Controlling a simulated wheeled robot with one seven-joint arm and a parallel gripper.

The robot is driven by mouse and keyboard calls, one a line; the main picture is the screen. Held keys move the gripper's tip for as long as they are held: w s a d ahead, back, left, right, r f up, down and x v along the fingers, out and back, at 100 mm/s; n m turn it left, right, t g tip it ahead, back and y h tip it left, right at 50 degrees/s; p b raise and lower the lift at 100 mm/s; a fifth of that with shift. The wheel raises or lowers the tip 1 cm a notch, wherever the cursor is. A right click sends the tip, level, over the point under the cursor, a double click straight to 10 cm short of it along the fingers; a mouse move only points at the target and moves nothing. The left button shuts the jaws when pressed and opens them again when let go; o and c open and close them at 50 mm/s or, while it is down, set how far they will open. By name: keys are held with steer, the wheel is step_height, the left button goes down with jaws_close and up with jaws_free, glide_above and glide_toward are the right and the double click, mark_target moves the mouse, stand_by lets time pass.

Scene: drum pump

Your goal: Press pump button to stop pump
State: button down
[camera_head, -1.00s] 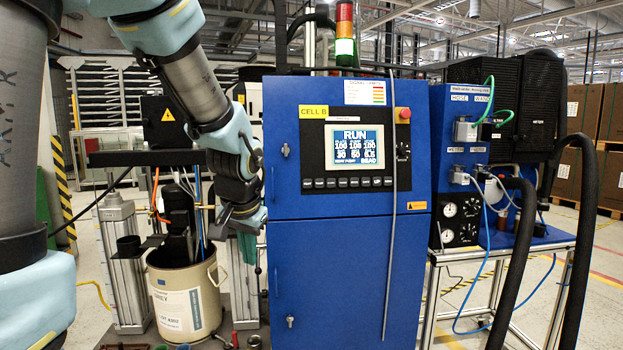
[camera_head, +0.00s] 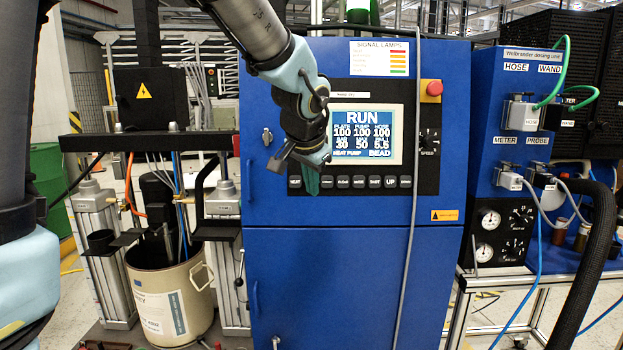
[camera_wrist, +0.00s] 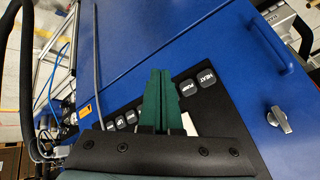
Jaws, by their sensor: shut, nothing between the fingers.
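The blue pump cabinet (camera_head: 350,270) has a black control panel with a row of dark buttons under its screen (camera_head: 366,135). The screen reads RUN. The HEAT button (camera_head: 295,182) is at the left end of the row. The PUMP button (camera_wrist: 188,87) is beside the HEAT button in the wrist view; in the head view my gripper seems to cover it. My gripper (camera_head: 312,188) is shut and empty, its green fingertips pointing downward in front of the row's left part. In the wrist view the fingertips (camera_wrist: 158,75) lie just left of the PUMP button. Contact cannot be told.
A red knob (camera_head: 434,88) sits at the panel's upper right. A grey conduit (camera_head: 411,230) runs down the cabinet front. A blue door handle (camera_head: 250,180) and a drum (camera_head: 170,300) are at the left. Gauges and a black hose (camera_head: 590,260) are at the right.

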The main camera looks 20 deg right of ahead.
steer(key=shift+w+d, duration=0.1)
steer(key=shift+w, duration=0.05)
steer(key=w+d+f+p, duration=0.1)
steer(key=w+d+p, duration=0.2)
steer(key=w, duration=0.4)
steer(key=shift+w+d+f+p, duration=0.25)
steer(key=shift+f+p, duration=0.05)
steer(key=shift+p, duration=0.05)
steer(key=shift+w, duration=0.1)
stand_by(2.0)
steer(key=shift+w+d, duration=0.15)
steer(key=shift+w, duration=0.15)
steer(key=shift+w+d+f, duration=0.15)
steer(key=shift+w+d, duration=0.05)
steer(key=shift+w, duration=0.2)
stand_by(0.8)
steer(key=shift+s, duration=0.1)
steer(key=shift+s+a, duration=0.35)
steer(key=shift+s, duration=0.35)
